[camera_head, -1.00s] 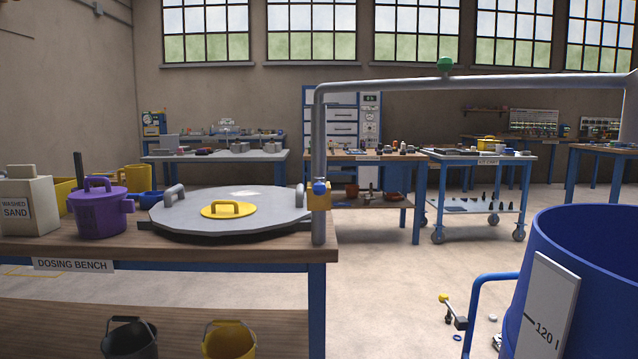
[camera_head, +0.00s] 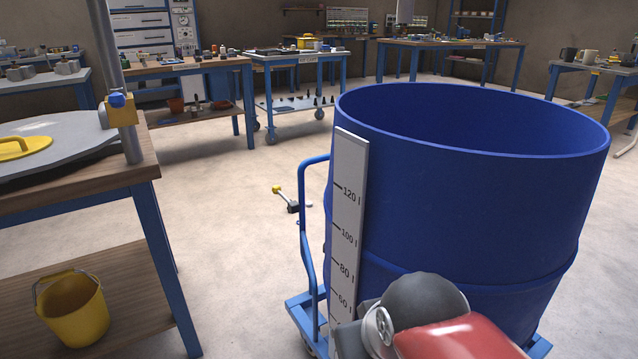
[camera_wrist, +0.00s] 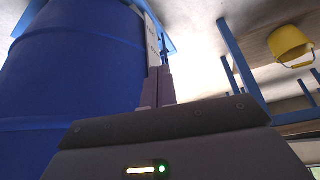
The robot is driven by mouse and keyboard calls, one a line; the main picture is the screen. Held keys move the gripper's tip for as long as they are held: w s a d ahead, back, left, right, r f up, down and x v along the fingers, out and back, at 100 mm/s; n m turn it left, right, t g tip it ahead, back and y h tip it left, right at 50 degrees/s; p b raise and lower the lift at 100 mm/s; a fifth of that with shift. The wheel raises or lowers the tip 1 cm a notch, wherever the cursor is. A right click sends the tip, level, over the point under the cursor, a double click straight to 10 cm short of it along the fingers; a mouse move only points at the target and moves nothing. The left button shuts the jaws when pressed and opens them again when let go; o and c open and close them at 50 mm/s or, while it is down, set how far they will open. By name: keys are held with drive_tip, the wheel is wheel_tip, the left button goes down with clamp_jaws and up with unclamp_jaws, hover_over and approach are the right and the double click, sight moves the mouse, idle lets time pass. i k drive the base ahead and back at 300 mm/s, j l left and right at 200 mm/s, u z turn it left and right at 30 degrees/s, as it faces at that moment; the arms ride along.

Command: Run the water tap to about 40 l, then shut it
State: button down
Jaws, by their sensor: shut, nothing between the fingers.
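The big blue drum (camera_head: 460,210) stands on the right, open at the top, with a white scale strip (camera_head: 347,215) on its side. The marks 120, 100, 80 and about 60 l show; lower ones are hidden by my arm. Only the upper inner wall shows, so the water level is hidden. A grey upright pipe (camera_head: 106,45) at the bench corner carries a brass block with a blue knob (camera_head: 117,100). The pipe's top is out of view. My gripper (camera_wrist: 165,72) is shut and empty in the wrist view, beside the drum (camera_wrist: 70,75) and strip.
The dosing bench (camera_head: 85,193) is at the left with a large grey lid (camera_head: 60,140) on it and a yellow bucket (camera_head: 72,308) on its lower shelf. A blue trolley handle (camera_head: 306,225) stands by the drum. Small items (camera_head: 287,200) lie on the floor behind.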

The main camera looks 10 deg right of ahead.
sight(117, 100)
drive_tip(key=i+j+z, duration=0.1)
drive_tip(key=j, duration=0.2)
drive_tip(key=i+j+z, duration=0.25)
drive_tip(key=j, duration=0.4)
drive_tip(key=i+j+z, duration=0.15)
drive_tip(key=i+j, duration=0.1)
drive_tip(key=j, duration=0.05)
